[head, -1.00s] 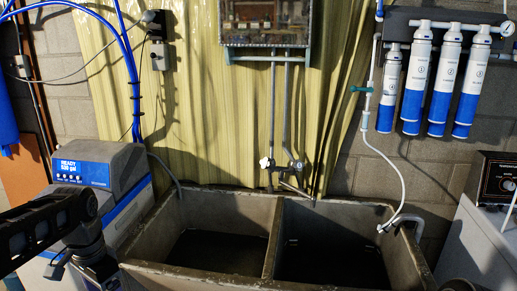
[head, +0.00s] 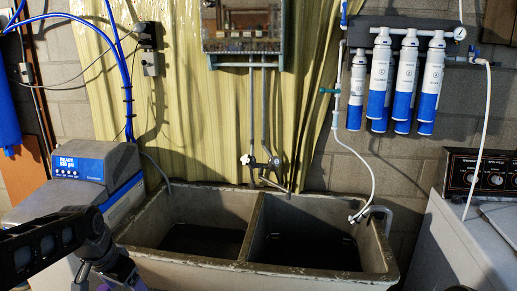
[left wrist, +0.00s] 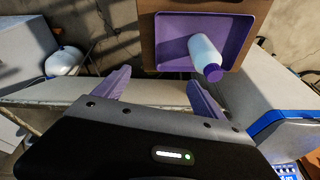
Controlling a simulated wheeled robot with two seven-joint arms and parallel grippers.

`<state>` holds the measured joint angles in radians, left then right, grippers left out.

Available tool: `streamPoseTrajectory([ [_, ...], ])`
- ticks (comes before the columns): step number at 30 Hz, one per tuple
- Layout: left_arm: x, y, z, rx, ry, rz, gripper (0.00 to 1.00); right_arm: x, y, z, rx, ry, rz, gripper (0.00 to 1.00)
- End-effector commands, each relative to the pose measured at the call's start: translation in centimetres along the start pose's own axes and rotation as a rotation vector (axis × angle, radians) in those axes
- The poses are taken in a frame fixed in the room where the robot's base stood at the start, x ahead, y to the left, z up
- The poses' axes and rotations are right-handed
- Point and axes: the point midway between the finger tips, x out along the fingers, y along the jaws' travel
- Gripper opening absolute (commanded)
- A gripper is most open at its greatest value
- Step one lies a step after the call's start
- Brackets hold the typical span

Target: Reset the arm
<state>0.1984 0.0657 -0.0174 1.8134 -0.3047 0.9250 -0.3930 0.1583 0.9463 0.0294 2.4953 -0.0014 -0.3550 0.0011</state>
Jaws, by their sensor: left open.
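My left arm comes in at the lower left of the head view, in front of the softener and left of the sink. Its gripper is mostly cut off by the bottom edge there. In the left wrist view my left gripper (left wrist: 160,90) shows two purple fingers set wide apart, with nothing between them. Beyond the fingers, a white bottle with a purple cap (left wrist: 205,52) lies in a purple tray (left wrist: 172,42), apart from the gripper. My right gripper is not seen.
A double concrete sink (head: 250,228) fills the middle. A grey and blue water softener (head: 85,168) stands at left, a white appliance (head: 450,240) at right. Filter cartridges (head: 405,80) and a hanging hose (head: 363,165) are on the wall. The tray lies on a brown board (left wrist: 146,50).

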Motion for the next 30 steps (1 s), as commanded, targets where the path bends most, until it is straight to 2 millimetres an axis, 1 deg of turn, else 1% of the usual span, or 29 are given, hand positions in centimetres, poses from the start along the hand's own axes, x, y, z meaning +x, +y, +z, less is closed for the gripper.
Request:
streamPoseTrajectory([
  [1, 1.3, 0.7, -0.6, -0.019, 0.029, 0.007, 0.81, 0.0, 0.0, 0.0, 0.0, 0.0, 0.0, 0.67],
  [3, 3.2, 1.7, -1.6, -0.053, 0.074, 0.018, 0.81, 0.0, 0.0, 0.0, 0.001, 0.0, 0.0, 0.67],
  [5, 5.3, 3.0, -2.3, -0.088, 0.112, 0.035, 0.81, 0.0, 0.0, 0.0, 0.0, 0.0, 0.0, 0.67],
  [8, 10.2, 6.4, -2.9, -0.162, 0.165, 0.083, 0.81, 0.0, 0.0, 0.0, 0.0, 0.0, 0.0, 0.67],
  [9, 12.5, 8.2, -2.7, -0.2, 0.182, 0.108, 0.81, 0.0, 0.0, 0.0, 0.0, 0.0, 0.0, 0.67],
  [11, 16.2, 11.4, -1.7, -0.262, 0.194, 0.149, 0.81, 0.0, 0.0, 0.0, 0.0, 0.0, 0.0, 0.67],
  [12, 18.6, 13.7, -0.5, -0.305, 0.194, 0.175, 0.81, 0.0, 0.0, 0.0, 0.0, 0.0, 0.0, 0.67],
  [14, 21.6, 17.0, 1.7, -0.368, 0.182, 0.209, 0.81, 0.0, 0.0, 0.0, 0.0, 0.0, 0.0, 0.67],
  [15, 23.3, 19.1, 3.5, -0.404, 0.167, 0.228, 0.81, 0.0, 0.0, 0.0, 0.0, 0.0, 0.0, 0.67],
  [17, 25.5, 22.2, 6.7, -0.451, 0.131, 0.253, 0.81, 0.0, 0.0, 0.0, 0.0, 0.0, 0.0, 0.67],
  [18, 26.6, 24.2, 8.9, -0.476, 0.1, 0.267, 0.81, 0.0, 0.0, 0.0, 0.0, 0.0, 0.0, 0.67],
  [20, 27.8, 26.9, 12.4, -0.496, 0.045, 0.285, 0.81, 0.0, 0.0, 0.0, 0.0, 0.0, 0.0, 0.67],
  [21, 28.3, 28.5, 14.6, -0.503, 0.006, 0.296, 0.81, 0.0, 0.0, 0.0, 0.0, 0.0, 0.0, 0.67],
  [24, 28.8, 31.6, 19.2, -0.495, -0.094, 0.323, 0.81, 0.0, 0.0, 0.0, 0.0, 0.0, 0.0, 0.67],
  [27, 29.0, 33.6, 22.3, -0.48, -0.167, 0.344, 0.81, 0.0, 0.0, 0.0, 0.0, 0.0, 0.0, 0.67],
  [30, 29.2, 34.6, 23.7, -0.471, -0.202, 0.355, 0.81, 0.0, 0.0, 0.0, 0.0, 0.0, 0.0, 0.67],
])
